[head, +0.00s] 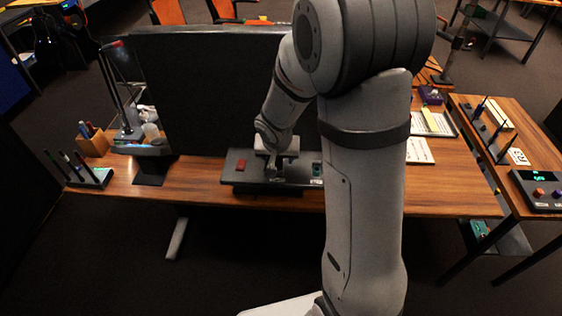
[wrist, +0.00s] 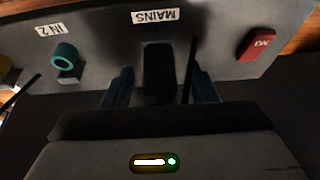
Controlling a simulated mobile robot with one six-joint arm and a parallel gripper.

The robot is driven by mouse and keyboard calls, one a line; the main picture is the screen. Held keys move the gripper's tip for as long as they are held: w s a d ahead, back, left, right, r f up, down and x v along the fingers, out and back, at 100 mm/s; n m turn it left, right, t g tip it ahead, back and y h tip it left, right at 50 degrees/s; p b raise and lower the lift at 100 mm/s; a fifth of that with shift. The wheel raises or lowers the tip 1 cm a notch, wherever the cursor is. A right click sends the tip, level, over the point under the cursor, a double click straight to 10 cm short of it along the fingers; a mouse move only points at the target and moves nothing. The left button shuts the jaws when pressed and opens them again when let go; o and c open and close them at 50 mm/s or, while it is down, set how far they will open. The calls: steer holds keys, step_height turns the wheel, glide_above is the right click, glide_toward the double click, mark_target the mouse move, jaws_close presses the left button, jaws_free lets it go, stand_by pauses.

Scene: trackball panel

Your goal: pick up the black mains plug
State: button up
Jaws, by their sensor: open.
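The black mains plug (wrist: 157,60) shows in the wrist view as a dark upright block on the grey panel (wrist: 220,25), below an upside-down MAINS label (wrist: 155,16). My gripper (wrist: 161,76) is open, with one blue finger on each side of the plug and a visible gap on both sides. In the head view my gripper (head: 272,172) is over the panel (head: 235,178) on the desk; the plug cannot be made out there. Whether the fingers are level with the plug's depth is hard to tell.
A red switch (wrist: 258,44) is right of the plug in the wrist view. A teal ring-shaped part (wrist: 65,55) sits to the left by the IN 2 label (wrist: 50,29). A thin dark strip stands by the right finger.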

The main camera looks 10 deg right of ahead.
steer(key=c, duration=1)
steer(key=shift+o, duration=0.2)
steer(key=shift+r, duration=0.15)
